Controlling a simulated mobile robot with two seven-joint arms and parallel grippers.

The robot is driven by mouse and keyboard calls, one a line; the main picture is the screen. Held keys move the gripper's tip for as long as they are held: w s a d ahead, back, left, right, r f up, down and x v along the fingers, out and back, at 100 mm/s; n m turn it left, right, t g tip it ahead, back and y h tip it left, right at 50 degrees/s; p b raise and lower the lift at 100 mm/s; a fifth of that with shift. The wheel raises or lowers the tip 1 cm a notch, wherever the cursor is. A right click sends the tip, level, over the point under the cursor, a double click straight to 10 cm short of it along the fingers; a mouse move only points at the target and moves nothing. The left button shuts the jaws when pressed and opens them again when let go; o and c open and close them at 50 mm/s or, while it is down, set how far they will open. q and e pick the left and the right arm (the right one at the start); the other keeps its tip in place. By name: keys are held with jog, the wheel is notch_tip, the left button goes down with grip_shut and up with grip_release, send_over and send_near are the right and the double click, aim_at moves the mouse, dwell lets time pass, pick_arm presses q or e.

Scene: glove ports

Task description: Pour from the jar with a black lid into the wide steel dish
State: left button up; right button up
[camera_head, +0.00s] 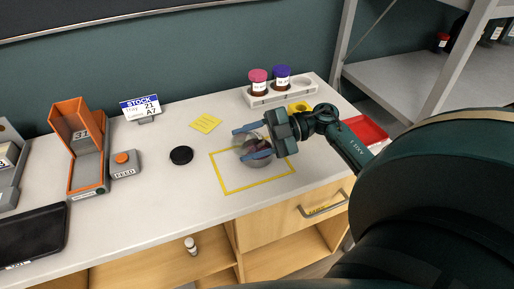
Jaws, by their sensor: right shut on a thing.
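My right gripper (245,143), with blue fingers, is shut on a small clear jar (257,145) that holds something dark reddish. The jar looks tilted, and its lid is not on it as far as I can see. The wide steel dish (256,163) stands below the jar, inside a yellow taped square; fingers and jar hide part of it. I cannot tell whether anything is falling into the dish. A black lid (181,155) lies flat on the counter to the left. My left gripper is not in view.
A white rack (282,94) at the back holds a pink-lidded jar (258,80) and a blue-lidded jar (281,76). An orange dispenser (84,140), a feed button box (124,163) and a dark tablet (32,235) are at left. A red tray (368,130) is at right.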

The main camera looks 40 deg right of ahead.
jog(key=shift+s+a+n+h+p, duration=0.2)
jog(key=shift+a+n+h+p, duration=0.1)
jog(key=shift+n+h+p, duration=0.3)
jog(key=shift+s+a+f+n+h+p, duration=0.15)
jog(key=shift+a+n+h+p, duration=0.1)
jog(key=shift+n+h+p, duration=0.25)
jog(key=shift+s+a+f+n+h+p, duration=0.2)
jog(key=shift+n+h+p, duration=0.2)
jog(key=shift+h+p, duration=0.15)
jog(key=shift+a+f+n+h, duration=0.2)
jog(key=shift+f+n+h, duration=0.15)
jog(key=shift+n+h, duration=0.1)
jog(key=shift+a+f+n+t+h, duration=0.1)
jog(key=shift+f+n+t+h, duration=0.2)
jog(key=shift+f+n+h, duration=0.15)
